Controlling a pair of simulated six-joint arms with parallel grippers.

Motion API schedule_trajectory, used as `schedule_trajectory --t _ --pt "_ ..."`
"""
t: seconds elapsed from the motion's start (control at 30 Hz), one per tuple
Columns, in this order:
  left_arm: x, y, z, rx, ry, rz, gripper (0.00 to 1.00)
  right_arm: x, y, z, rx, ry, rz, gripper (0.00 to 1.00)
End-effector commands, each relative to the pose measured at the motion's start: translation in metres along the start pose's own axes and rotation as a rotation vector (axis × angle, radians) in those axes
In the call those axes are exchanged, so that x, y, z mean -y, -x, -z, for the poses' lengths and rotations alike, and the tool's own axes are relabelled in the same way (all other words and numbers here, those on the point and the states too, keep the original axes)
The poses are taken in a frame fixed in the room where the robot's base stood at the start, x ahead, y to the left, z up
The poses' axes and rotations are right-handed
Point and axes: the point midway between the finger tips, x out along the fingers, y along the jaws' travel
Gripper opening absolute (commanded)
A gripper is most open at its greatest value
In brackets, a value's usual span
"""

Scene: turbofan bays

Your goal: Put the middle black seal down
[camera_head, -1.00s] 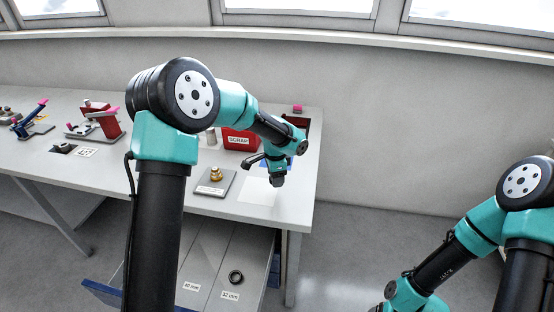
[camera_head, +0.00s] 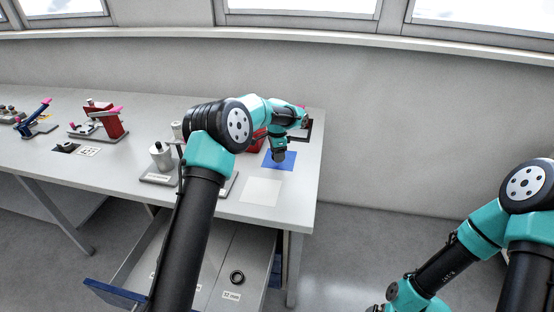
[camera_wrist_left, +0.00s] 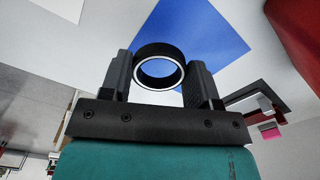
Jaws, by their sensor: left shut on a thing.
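My left gripper (camera_head: 279,158) is low over the blue square (camera_head: 289,164) at the right end of the bench. In the left wrist view its two fingers (camera_wrist_left: 160,75) are shut on a black seal (camera_wrist_left: 157,49), a ring with a pale inner edge. The blue square (camera_wrist_left: 200,30) shows behind the seal there; I cannot tell whether the seal touches it. In the head view the seal is hidden or too small to make out. Another black seal (camera_head: 237,277) lies in the open drawer. My right gripper is out of the picture.
A white square (camera_head: 262,191) lies in front of the blue one and is bare. The red box (camera_head: 258,143) is partly behind my left arm. A grey cylinder on a plate (camera_head: 160,156) and red fixtures (camera_head: 107,121) stand further left. The drawer (camera_head: 215,262) is open below.

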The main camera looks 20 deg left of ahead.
Motion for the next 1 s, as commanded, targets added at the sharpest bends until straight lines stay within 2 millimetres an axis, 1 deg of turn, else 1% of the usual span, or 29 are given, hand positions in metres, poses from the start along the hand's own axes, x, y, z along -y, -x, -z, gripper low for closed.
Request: schedule_trajectory --t 0.1,0.47,0.77,1.0 --pt "0.007 -0.001 0.001 0.0 0.002 -0.001 0.33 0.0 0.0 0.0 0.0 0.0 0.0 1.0" --pt "0.007 -0.002 0.001 0.0 0.0 -0.001 0.33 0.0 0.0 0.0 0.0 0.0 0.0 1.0" --pt "0.007 -0.034 0.001 0.0 0.001 -0.001 0.33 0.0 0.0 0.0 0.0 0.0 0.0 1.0" --pt "0.007 -0.036 0.001 0.0 0.0 0.0 0.33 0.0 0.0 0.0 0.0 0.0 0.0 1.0"
